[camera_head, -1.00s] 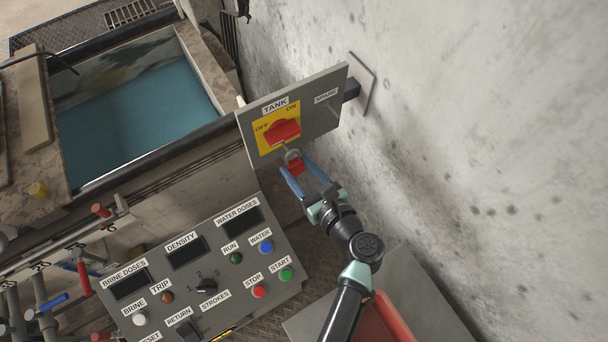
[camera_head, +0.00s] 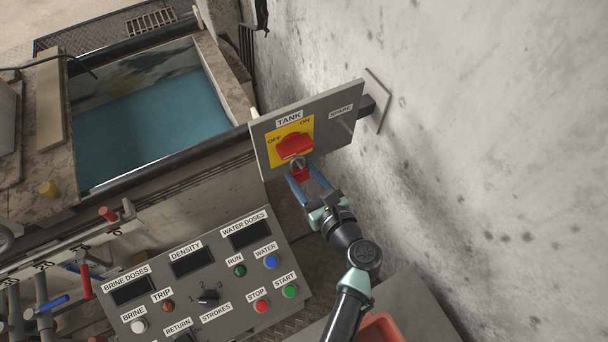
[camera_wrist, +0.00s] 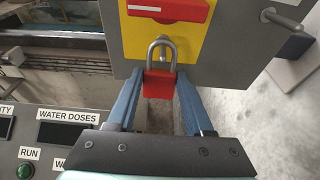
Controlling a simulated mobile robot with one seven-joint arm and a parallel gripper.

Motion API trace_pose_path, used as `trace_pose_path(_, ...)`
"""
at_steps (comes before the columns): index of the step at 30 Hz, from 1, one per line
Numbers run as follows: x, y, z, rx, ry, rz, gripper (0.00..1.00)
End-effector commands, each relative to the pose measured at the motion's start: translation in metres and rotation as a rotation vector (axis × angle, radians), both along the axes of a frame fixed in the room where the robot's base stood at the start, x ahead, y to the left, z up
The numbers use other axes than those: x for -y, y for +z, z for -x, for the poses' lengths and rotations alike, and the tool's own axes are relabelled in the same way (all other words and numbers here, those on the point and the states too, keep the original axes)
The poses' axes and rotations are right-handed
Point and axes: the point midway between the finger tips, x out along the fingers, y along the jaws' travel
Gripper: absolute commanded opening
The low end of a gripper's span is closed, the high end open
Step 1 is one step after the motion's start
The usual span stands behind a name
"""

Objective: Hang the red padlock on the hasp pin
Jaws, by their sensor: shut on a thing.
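The red padlock (camera_wrist: 158,84) is held upright between my gripper's blue fingers (camera_wrist: 161,98), its grey shackle (camera_wrist: 151,50) upward. In the head view, the padlock (camera_head: 300,174) is just below the red TANK switch handle (camera_head: 294,145), at the lower edge of the yellow plate. The hasp pin (camera_wrist: 163,56) shows inside the shackle outline in the wrist view; I cannot tell whether the shackle is around it or only in front of it. My gripper (camera_head: 303,181) is shut on the padlock body in front of the grey panel (camera_head: 335,129).
Another pin (camera_wrist: 284,21) sticks out at the SPARE label (camera_head: 341,111), right of the switch. The sloped control panel (camera_head: 215,299) with buttons lies below left. A concrete wall (camera_head: 480,130) is at right, and a water tank (camera_head: 150,130) at upper left.

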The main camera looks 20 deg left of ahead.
Motion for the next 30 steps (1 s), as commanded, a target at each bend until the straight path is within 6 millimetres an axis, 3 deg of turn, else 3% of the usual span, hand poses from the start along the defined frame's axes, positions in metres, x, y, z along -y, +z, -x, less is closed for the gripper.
trace_pose_path(7,0.000,0.001,0.000,0.001,0.000,-0.001,0.00)
trace_pose_path(8,0.000,0.001,0.000,0.001,0.000,-0.001,0.55)
trace_pose_path(13,0.000,0.001,0.000,0.001,0.000,-0.001,0.86)
trace_pose_path(23,0.001,0.000,0.002,-0.001,0.000,0.000,0.87)
trace_pose_path(30,0.025,0.011,0.024,-0.001,-0.003,-0.001,0.87)
